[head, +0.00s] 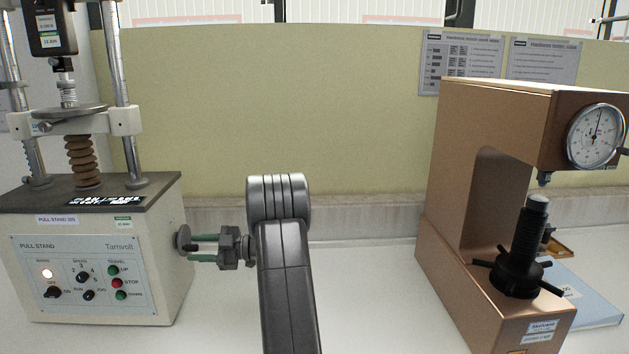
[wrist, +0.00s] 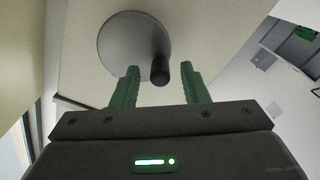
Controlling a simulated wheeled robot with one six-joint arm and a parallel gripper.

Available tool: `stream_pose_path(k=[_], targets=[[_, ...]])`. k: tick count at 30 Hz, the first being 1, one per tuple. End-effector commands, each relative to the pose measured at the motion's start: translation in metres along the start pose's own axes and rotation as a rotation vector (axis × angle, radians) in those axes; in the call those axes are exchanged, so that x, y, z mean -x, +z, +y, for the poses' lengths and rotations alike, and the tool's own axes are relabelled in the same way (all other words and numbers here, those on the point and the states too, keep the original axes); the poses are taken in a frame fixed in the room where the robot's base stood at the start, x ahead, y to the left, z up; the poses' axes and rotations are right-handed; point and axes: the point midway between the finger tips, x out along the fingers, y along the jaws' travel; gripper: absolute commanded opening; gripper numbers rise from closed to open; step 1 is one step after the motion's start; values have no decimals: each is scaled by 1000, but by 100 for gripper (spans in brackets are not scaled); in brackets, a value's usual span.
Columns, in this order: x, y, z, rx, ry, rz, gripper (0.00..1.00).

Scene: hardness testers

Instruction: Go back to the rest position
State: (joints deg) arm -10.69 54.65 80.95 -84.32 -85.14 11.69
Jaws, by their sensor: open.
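My gripper (head: 190,247) is at the right side of the pull stand (head: 95,255), with its green fingers pointing left at a round handwheel (head: 181,240). In the wrist view my gripper (wrist: 160,86) has its two green fingers apart. The handwheel (wrist: 118,45) is a grey disc with a dark crank knob (wrist: 160,72) standing out from it. The knob lies between the fingertips in the picture, with gaps on both sides. I cannot tell how deep it sits between them. My dark arm rises from the bottom middle of the head view.
A brown hardness tester (head: 452,190) with a dial gauge (head: 596,137) stands at the right. A blue folder (head: 590,300) lies beside it. The pull stand has a column and a spring (head: 82,160) on top. The white bench (head: 375,300) is bare between the machines.

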Motion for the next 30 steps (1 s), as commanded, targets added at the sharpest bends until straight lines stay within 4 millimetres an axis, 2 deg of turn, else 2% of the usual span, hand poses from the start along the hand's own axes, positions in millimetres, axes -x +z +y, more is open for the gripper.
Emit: stream_pose_path(k=[2, 4, 30], targets=[[-17, -1, -1, 1, -2, 2, 41], [-12, 7, -4, 76, 1, 0, 41], [-12, 33, -2, 903, -6, 5, 41]])
